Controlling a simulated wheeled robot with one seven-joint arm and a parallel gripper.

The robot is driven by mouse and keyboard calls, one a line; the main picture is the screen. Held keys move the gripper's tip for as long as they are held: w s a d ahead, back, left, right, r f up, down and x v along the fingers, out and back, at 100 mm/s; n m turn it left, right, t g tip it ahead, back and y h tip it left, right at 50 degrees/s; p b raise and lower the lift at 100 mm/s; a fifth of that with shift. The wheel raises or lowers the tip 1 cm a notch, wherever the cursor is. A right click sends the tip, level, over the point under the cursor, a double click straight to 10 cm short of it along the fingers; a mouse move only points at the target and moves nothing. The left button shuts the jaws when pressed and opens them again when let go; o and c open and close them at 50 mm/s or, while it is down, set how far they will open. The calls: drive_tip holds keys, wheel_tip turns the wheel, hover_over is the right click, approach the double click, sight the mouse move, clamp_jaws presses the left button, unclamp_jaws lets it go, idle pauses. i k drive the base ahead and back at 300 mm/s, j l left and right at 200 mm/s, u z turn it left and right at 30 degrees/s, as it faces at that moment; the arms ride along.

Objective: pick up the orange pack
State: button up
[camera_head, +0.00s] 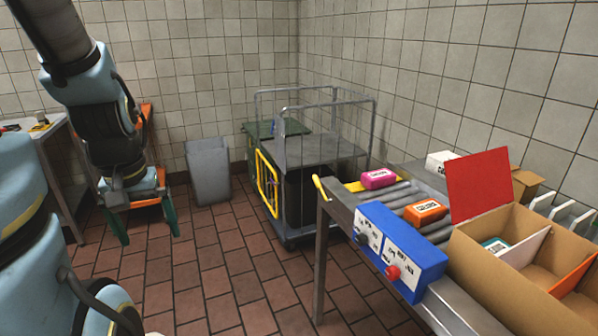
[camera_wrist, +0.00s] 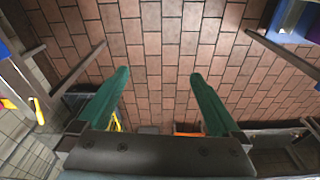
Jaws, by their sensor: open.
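The orange pack (camera_head: 426,212) lies on the roller conveyor (camera_head: 405,194) at the right in the head view, with a white label on top. My gripper (camera_head: 146,232) hangs at the left in the head view, well apart from the conveyor, pointing down over the tiled floor. Its two green fingers are spread wide with nothing between them. In the wrist view my gripper (camera_wrist: 157,75) also shows open and empty above the brown floor tiles. I cannot make out the orange pack in the wrist view.
A pink pack (camera_head: 378,178) lies farther back on the conveyor. A blue control box (camera_head: 398,250) stands at the conveyor's near side. A divided cardboard box (camera_head: 490,268) with a red flap (camera_head: 478,184) is at the right. A grey cart (camera_head: 320,152) and grey bin (camera_head: 208,172) stand behind open floor.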

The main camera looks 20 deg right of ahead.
sight(422, 214)
drive_tip(key=z, duration=2.2)
drive_tip(key=i+j+u, duration=0.3)
drive_tip(key=i+j, duration=0.4)
drive_tip(key=i+j+u, duration=0.35)
drive_tip(key=i+j, duration=0.4)
